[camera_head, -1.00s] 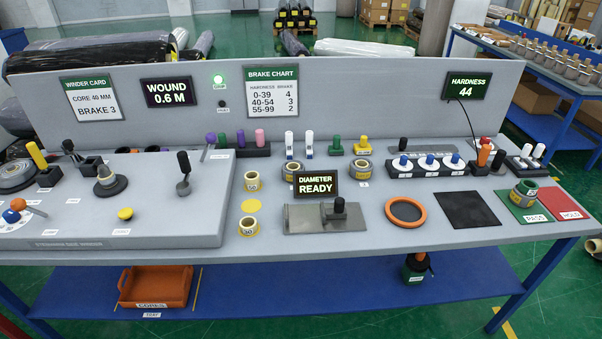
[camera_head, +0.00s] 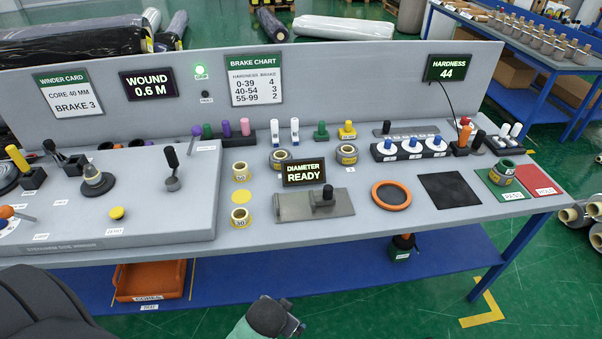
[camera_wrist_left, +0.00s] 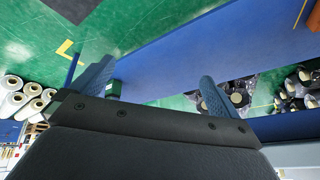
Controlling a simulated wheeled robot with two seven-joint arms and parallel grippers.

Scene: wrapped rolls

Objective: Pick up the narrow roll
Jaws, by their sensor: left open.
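Another roll (camera_head: 502,177) sits on the green PASS mat. I cannot tell for sure which is the narrow roll. My left gripper (camera_wrist_left: 158,72) is open and empty in the left wrist view, over floor and lower shelf, away from the rolls. My right gripper is not in view.
The diameter display (camera_head: 303,172) and a grey plate with a black knob (camera_head: 325,197) stand beside the rolls. An orange ring (camera_head: 391,194) and black pad (camera_head: 450,189) lie to the right. The blue lower shelf (camera_head: 340,263) holds an orange bin (camera_head: 150,282).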

